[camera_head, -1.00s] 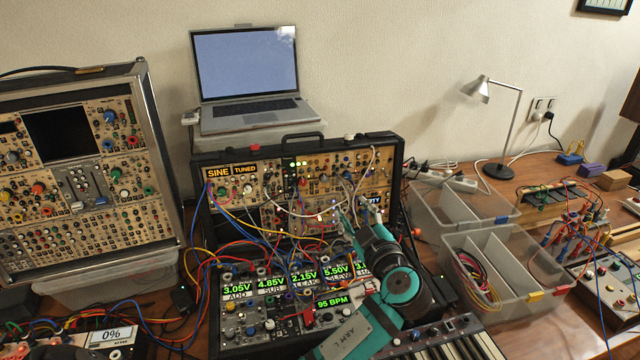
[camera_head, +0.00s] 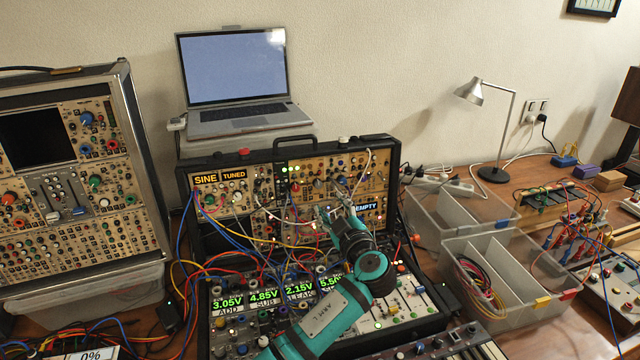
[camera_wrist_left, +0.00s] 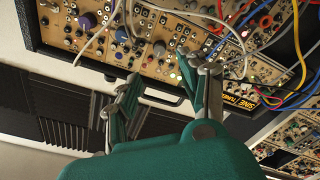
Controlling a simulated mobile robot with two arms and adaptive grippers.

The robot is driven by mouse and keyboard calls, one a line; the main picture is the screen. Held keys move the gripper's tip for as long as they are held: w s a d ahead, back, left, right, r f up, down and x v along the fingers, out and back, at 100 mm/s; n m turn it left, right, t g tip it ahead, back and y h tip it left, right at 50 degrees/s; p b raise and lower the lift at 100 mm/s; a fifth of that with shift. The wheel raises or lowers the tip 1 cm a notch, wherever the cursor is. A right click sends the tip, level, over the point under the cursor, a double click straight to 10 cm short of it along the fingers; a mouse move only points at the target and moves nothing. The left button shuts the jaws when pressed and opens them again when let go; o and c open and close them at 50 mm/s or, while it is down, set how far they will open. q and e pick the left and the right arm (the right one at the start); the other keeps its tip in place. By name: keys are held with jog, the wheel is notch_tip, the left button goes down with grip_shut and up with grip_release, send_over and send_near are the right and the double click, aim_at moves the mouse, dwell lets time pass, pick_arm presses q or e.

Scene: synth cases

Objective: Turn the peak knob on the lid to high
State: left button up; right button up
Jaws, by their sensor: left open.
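The synth case's raised lid (camera_head: 398,160) stands upright behind the lower panel and carries beige modules with many small knobs. Its label strips read SINE, TUNED and EMPTY. My left gripper (camera_head: 335,212) is in front of the lid's lower middle, its fingers pointing at the panel. In the left wrist view the gripper (camera_wrist_left: 160,78) is open with nothing between its fingers. I cannot read which knob is peak. My right gripper is not in view.
Patch cables (camera_head: 240,228) hang across the lid and lower panel, close to my left arm. A laptop (camera_head: 240,112) stands behind the lid. A second synth case (camera_head: 130,130) is at left. Clear bins (camera_head: 505,265) and a lamp (camera_head: 497,172) are at right.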

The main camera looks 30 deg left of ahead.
aim_at(319, 186)
pick_arm(q)
jog(key=p+x, duration=0.2)
jog(key=x, duration=0.7)
jog(key=shift+w+a, duration=0.2)
jog(key=shift+a, duration=0.1)
grip_shut()
